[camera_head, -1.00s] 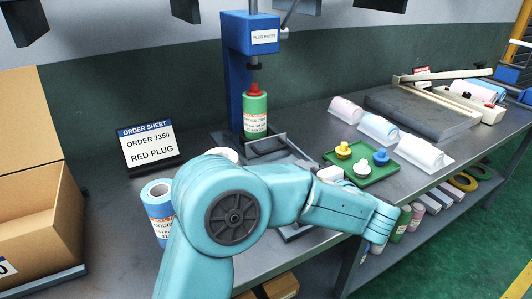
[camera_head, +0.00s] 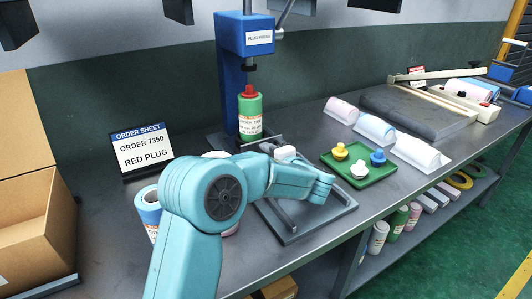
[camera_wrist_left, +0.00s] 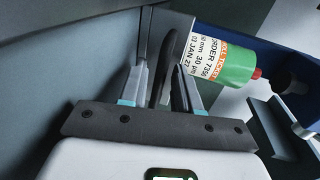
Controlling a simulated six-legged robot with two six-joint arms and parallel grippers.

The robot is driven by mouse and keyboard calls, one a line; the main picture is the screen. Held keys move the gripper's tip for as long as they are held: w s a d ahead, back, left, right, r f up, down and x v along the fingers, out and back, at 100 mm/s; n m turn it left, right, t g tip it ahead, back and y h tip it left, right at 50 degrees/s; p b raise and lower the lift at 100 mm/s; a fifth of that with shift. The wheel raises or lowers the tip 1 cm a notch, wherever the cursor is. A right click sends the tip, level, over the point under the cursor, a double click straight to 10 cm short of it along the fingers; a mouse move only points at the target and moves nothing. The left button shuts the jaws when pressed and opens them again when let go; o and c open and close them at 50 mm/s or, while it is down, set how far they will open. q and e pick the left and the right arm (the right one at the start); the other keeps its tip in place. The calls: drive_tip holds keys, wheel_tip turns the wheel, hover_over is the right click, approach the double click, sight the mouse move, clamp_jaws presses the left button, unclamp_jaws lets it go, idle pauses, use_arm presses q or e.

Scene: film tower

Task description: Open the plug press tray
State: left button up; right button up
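The blue plug press (camera_head: 246,36) stands at the back of the bench. A green roll with a red plug (camera_head: 250,115) stands upright under its ram. The tray's grey front (camera_head: 263,141) shows just below the roll; the rest is hidden by my left arm. My left gripper (camera_head: 285,152) is at the tray's front. In the left wrist view, my gripper's fingers (camera_wrist_left: 160,92) stand apart on either side of a dark curved bar, the tray handle (camera_wrist_left: 162,65). The grey tray panel (camera_wrist_left: 179,36) is behind it. My right gripper is not in view.
A grey base plate with rails (camera_head: 312,222) lies in front of the press. A green dish (camera_head: 376,177) with yellow, white and blue plugs is to the right. An order sheet (camera_head: 143,150) and a cardboard box (camera_head: 28,195) are to the left.

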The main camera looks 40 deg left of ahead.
use_arm(q)
drive_tip(key=shift+w+a+f, duration=0.1)
drive_tip(key=shift+w+a, duration=0.05)
drive_tip(key=shift+a, duration=0.4)
drive_tip(key=shift+c, duration=0.3)
clamp_jaws()
drive_tip(key=shift+d, duration=0.1)
